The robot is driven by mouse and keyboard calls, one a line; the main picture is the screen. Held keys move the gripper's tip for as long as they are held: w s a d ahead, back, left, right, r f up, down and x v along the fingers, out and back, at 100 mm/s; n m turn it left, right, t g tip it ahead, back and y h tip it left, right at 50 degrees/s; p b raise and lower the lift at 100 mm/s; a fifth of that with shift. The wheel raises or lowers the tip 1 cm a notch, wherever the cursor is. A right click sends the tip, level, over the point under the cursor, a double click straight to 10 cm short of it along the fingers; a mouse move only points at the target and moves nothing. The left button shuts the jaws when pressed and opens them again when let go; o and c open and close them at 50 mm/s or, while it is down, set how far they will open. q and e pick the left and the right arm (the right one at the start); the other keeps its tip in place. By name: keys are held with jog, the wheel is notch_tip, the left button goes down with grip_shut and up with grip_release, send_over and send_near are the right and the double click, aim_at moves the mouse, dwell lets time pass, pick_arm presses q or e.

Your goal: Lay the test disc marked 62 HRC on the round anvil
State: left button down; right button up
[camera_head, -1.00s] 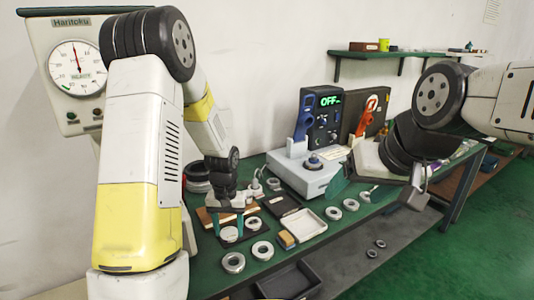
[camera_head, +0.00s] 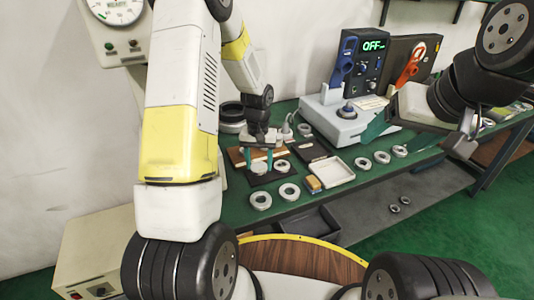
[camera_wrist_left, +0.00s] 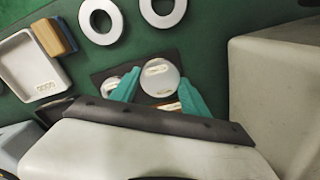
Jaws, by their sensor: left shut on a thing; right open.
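My left gripper (camera_head: 259,160) points down over a small dark mat (camera_head: 259,180), its teal fingers on either side of a pale round disc. In the left wrist view the fingers (camera_wrist_left: 158,92) are shut on this disc (camera_wrist_left: 158,72), which carries a light label too small to read. A second labelled disc (camera_wrist_left: 112,84) lies on the mat beside it, partly behind a finger; in the head view it is the disc (camera_head: 282,166) right of the gripper. My right gripper (camera_head: 400,135) is open at the right. I cannot see the round anvil.
The dial tester (camera_head: 118,15) stands at the left, mostly cut off. Several metal rings (camera_head: 289,192) lie on the green table. A white tray (camera_head: 333,172), a yellow-brown block (camera_head: 313,184) and a grey device reading OFF (camera_head: 335,122) stand to the right.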

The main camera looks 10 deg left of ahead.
aim_at(259, 163)
pick_arm(q)
jog(key=shift+w+a+f, duration=0.1)
jog(key=shift+w+a, duration=0.15)
jog(key=shift+w, duration=0.65)
jog(key=shift+f, duration=1.7)
jog(key=shift+f, duration=0.15)
jog(key=c, duration=0.6)
grip_release()
jog(key=shift+o, duration=0.2)
